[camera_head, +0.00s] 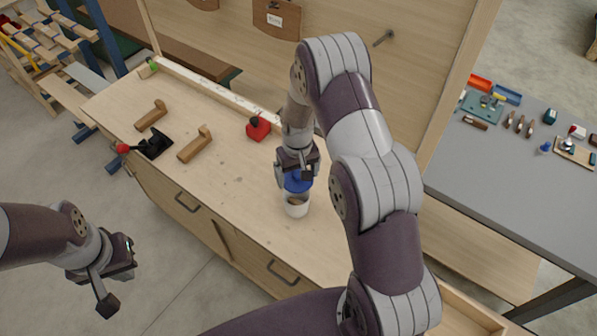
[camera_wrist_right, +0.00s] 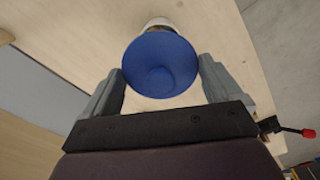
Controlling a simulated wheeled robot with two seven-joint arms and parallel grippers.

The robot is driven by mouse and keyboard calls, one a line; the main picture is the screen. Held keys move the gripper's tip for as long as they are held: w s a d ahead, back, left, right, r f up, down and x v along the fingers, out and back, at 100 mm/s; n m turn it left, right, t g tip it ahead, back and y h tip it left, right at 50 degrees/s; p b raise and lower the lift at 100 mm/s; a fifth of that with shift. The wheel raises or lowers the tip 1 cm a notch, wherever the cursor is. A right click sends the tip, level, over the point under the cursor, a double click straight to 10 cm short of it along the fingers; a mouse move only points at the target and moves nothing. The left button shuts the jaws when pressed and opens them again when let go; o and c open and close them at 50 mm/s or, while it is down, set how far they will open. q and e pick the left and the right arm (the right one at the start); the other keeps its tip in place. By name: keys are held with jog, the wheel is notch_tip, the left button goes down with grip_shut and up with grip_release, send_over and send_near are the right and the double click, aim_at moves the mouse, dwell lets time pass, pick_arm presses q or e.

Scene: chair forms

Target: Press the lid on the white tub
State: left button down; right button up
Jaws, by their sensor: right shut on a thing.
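The white tub (camera_head: 296,210) stands upright on the wooden workbench, and some brown content shows inside its open top. The blue lid (camera_head: 297,184) is held just above and behind the tub's opening, apart from it as far as I can tell. My right gripper (camera_head: 297,172) is shut on the lid. In the right wrist view the round blue lid (camera_wrist_right: 160,66) sits between the two grey fingers, and part of the white tub (camera_wrist_right: 159,22) shows beyond it. My left gripper (camera_head: 106,290) hangs empty in front of the bench; its finger gap is not clear.
The workbench (camera_head: 225,185) also holds a red block-like object (camera_head: 258,128), two brown wooden pieces (camera_head: 195,146) and a black clamp with a red knob (camera_head: 150,146). A grey table (camera_head: 510,170) with small tools stands at the right. The bench around the tub is clear.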

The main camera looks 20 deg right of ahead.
jog(key=f+b, duration=0.2)
jog(key=f, duration=0.1)
jog(key=w+f+b, duration=0.1)
jog(key=f+b, duration=0.1)
jog(key=f, duration=0.1)
jog(key=shift+w+d+f, duration=0.1)
jog(key=shift+f, duration=0.1)
jog(key=shift+s+f+b, duration=0.25)
jog(key=shift+f+b, duration=0.05)
jog(key=shift+f, duration=0.1)
jog(key=shift+w+f, duration=0.1)
jog(key=shift+w, duration=0.2)
pick_arm(q)
jog(key=f, duration=0.1)
jog(key=w+f, duration=0.1)
jog(key=f, duration=0.3)
jog(key=shift+w+f, duration=0.15)
jog(key=shift+w, duration=0.1)
jog(key=shift+s, duration=0.2)
pick_arm(e)
jog(key=shift+s, duration=0.2)
pick_arm(q)
jog(key=shift+w+f, duration=0.1)
jog(key=shift+w, duration=0.05)
pick_arm(e)
jog(key=shift+w+f, duration=0.15)
